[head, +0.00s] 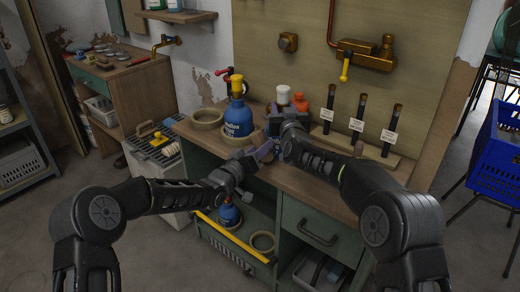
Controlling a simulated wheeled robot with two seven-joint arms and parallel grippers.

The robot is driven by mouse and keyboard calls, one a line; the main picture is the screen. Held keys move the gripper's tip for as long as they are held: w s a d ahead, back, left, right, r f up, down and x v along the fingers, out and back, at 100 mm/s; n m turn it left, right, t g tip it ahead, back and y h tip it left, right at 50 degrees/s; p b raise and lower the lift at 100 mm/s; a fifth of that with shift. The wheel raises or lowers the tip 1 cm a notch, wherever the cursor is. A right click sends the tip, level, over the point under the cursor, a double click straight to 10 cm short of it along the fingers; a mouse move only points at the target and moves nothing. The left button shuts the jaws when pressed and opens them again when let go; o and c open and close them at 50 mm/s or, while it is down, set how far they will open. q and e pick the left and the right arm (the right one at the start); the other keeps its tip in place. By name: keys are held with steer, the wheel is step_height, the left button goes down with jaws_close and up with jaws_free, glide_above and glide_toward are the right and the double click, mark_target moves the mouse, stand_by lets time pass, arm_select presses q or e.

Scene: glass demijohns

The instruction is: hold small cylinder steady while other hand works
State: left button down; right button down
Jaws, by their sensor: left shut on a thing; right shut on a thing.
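My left gripper (262,152) is shut at the front edge of the workbench, against what looks like the lower part of a small bluish cylinder (288,148). My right gripper (274,122) is shut just above it, over the bench top. The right gripper and wrist hide most of the cylinder and what the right jaws grip. A white-capped top (283,95) rises behind the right gripper; I cannot tell whether it belongs to the cylinder. A larger blue cylinder (238,120) with a yellow top stands upright left of the grippers.
The workbench (335,192) holds tan rings (207,118), an orange-topped item (300,102) and several labelled dark tubes (357,118) in a rack. Another blue cylinder (229,215) stands on the lower shelf. A brass valve (366,54) is on the back panel. A blue crate (496,160) is at right.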

mark_target(279, 145)
arm_select(q)
steer(key=shift+w+d, duration=0.2)
steer(key=shift+w, duration=0.15)
steer(key=shift+s+d, duration=0.55)
steer(key=shift+d, duration=0.3)
steer(key=shift+s+d, duration=0.55)
steer(key=shift+d, duration=0.3)
steer(key=shift+w, duration=0.15)
steer(key=shift+w+a, duration=0.5)
steer(key=shift+a, duration=0.35)
steer(key=shift+w+a, duration=0.45)
steer(key=shift+a, duration=0.4)
steer(key=v, duration=0.6)
